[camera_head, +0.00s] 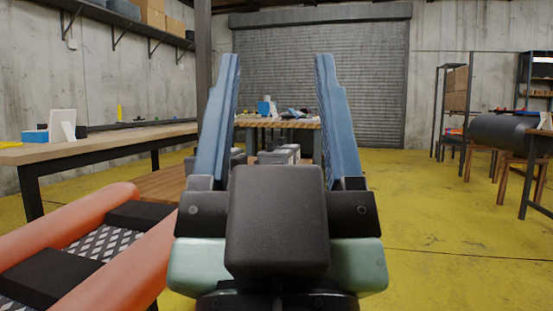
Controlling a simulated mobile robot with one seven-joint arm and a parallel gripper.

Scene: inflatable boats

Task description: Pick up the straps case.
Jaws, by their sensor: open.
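My gripper (278,62) fills the centre of the view, with its two blue fingers upright and wide apart. It is open, with nothing between the fingers nearby. I cannot pick out the straps case with certainty. Far behind the fingers, a wooden workbench (250,123) holds several small items, among them a blue object (264,107). Grey box-like cases (272,157) sit low in front of that bench, partly hidden by my gripper. They are too small and covered to identify.
An orange inflatable boat (105,200) lies at the lower left. A long wooden table (100,147) stands beyond it, with a white panel (62,124) and a blue box (35,136) on it. A dark cylinder (505,133) is at right. Yellow floor (440,215) is open at right.

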